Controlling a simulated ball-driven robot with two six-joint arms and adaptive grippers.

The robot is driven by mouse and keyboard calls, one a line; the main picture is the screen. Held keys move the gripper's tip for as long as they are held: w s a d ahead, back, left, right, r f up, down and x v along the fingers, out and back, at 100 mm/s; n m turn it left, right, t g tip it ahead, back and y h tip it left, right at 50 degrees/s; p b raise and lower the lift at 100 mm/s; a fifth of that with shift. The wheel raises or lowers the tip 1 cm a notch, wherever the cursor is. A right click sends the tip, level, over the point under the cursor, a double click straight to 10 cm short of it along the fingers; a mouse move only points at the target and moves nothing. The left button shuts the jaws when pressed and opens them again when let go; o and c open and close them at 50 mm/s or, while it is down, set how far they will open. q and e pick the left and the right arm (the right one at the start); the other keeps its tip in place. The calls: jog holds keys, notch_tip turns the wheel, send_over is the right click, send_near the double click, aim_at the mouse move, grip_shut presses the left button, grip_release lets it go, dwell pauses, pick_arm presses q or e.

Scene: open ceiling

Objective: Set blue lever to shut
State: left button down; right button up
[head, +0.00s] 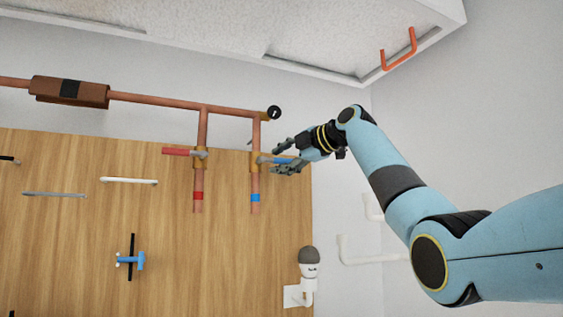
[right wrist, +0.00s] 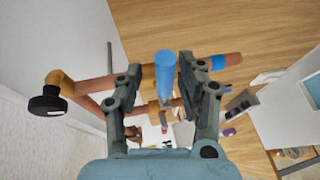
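The blue lever (head: 275,160) sits on the right-hand copper branch pipe (head: 256,182), which carries a blue band. The lever sticks out to the right, crosswise to that pipe. My right gripper (head: 283,159) is at the lever's free end, with one finger above it and one below it. In the right wrist view the blue lever (right wrist: 165,75) lies between the two fingers of the right gripper (right wrist: 160,68). The fingers are apart, with a gap on the left side and the right finger close to the lever. My left gripper is not in view.
A red lever (head: 178,151) points left on the neighbouring branch pipe. A black round cap (head: 274,112) ends the copper pipe above my right gripper. A wooden panel (head: 80,235) with several bars lies below. A grey-topped white fixture (head: 309,264) stands at the panel's lower right.

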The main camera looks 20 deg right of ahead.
jog(key=shift+f, duration=0.15)
jog(key=v, duration=1.2)
